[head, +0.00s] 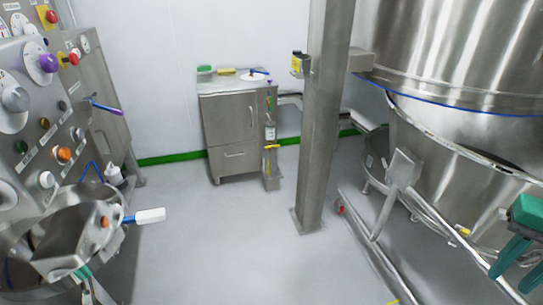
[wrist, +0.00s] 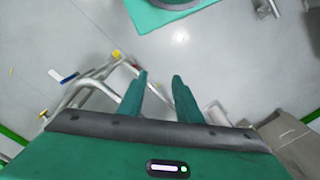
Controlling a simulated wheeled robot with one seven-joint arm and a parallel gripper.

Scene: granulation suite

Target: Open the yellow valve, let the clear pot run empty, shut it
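A small yellow handle (head: 271,147), which looks like the yellow valve, sits on a slim upright fitting beside the steel cabinet. Just above it is a small pale vessel with a label (head: 270,133), perhaps the clear pot; its fill level is too small to tell. My gripper (head: 514,274) is at the lower right of the head view, far from the valve. Its two green fingers are apart and empty in the wrist view (wrist: 158,84). Neither the valve nor the pot can be made out for certain in the wrist view.
A steel post (head: 322,120) stands between the fitting and my gripper. A large steel vessel (head: 455,60) fills the right. A control panel (head: 35,110) and a white-handled valve (head: 150,216) stand at left. The middle floor is clear. Metal tubing (wrist: 88,84) lies below the gripper.

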